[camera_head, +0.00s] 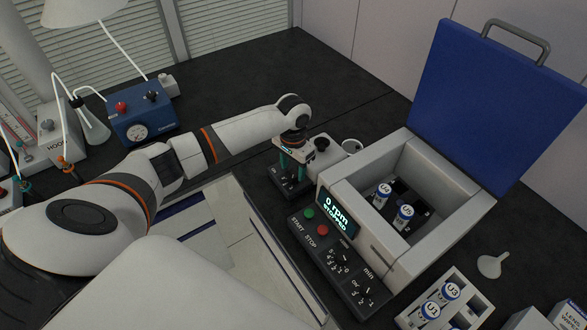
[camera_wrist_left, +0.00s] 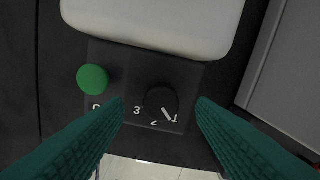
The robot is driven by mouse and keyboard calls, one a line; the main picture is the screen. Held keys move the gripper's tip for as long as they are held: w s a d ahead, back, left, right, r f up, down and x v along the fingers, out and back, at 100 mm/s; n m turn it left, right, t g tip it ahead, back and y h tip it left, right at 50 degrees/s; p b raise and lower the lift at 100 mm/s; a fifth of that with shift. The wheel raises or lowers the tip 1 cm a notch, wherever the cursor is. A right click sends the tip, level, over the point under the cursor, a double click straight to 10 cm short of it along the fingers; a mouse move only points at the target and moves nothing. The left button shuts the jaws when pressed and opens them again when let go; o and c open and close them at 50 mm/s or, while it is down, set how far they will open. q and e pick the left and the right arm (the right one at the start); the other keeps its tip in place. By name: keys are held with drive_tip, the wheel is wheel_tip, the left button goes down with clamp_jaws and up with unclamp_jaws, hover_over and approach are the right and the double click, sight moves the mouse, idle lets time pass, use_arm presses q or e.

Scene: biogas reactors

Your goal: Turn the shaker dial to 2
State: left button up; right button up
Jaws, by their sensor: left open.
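The shaker dial (camera_wrist_left: 160,100) is a round black knob on a dark panel (camera_wrist_left: 136,78), with the numbers 3, 2 and 1 along its lower edge. Its white mark slants to the lower right, toward the 1. My left gripper (camera_wrist_left: 160,108) is open, with one teal finger on each side of the dial and apart from it in the picture. In the head view my left gripper (camera_head: 292,158) points down over the small dark panel (camera_head: 291,184) and hides most of it. My right gripper is not in view.
A green button (camera_wrist_left: 93,79) sits left of the dial, and a pale housing (camera_wrist_left: 160,22) lies behind it. Right of the gripper stands an open white box (camera_head: 405,255) with a blue lid (camera_head: 497,100) and a control panel (camera_head: 333,265). A blue gauge unit (camera_head: 143,125) stands at the left.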

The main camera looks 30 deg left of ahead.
use_arm(q)
drive_tip(key=shift+s+f, duration=0.1)
drive_tip(key=shift+f, duration=0.9)
drive_tip(key=c, duration=1)
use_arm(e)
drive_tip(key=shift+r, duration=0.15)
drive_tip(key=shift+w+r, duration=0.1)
